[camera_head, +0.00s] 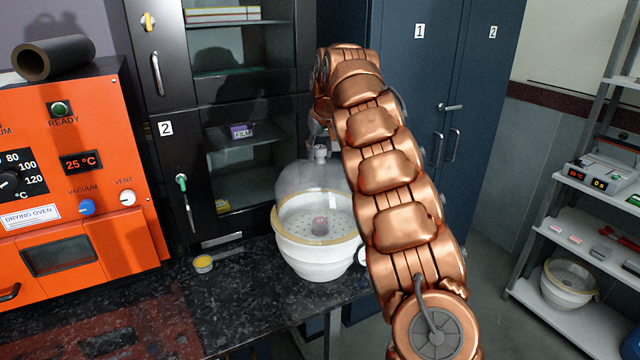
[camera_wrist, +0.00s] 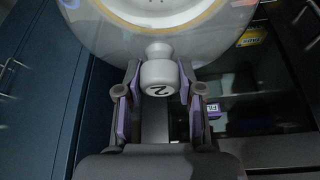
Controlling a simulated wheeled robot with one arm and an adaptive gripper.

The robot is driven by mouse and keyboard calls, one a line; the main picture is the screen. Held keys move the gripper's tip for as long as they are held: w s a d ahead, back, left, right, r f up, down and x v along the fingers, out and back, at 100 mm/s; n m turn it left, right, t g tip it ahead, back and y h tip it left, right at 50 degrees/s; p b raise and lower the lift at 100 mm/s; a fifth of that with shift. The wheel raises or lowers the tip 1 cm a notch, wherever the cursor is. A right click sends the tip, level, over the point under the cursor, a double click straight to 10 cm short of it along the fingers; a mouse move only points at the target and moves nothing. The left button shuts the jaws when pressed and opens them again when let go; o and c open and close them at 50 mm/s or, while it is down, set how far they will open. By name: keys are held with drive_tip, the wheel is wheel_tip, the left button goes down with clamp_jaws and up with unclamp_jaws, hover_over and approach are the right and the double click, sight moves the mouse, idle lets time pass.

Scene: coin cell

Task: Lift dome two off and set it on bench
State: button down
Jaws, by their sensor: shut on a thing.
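Dome two is a clear dome (camera_head: 302,180) with a pale knob (camera_head: 320,152) on top. It is over the white desiccator bowl (camera_head: 318,262), which has a yellowish rim and a perforated plate inside. I cannot tell whether the dome touches the rim or sits slightly above it. In the wrist view the knob, marked 2 (camera_wrist: 158,74), is between the two fingers of my gripper (camera_wrist: 160,92), which is shut on it. The dome (camera_wrist: 100,30) fills the top of that view. My arm hides part of the gripper and the dome's right side in the head view.
The dark speckled bench (camera_head: 235,300) has a small yellow-topped tin (camera_head: 203,263) left of the bowl. An orange drying oven (camera_head: 75,180) stands at left, a black glass cabinet (camera_head: 165,90) behind.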

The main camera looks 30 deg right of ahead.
drive_tip(key=shift+r, duration=0.1)
idle(0.3)
drive_tip(key=shift+r, duration=1.65)
drive_tip(key=s+a+b, duration=0.1)
drive_tip(key=a+b, duration=0.1)
drive_tip(key=a, duration=0.6)
drive_tip(key=s+a+r+b, duration=0.1)
drive_tip(key=a+b, duration=0.1)
drive_tip(key=a, duration=0.5)
drive_tip(key=shift+s+a+r+b, duration=0.25)
drive_tip(key=shift+a+b, duration=0.05)
drive_tip(key=shift+a, duration=0.1)
drive_tip(key=shift+s+d, duration=0.1)
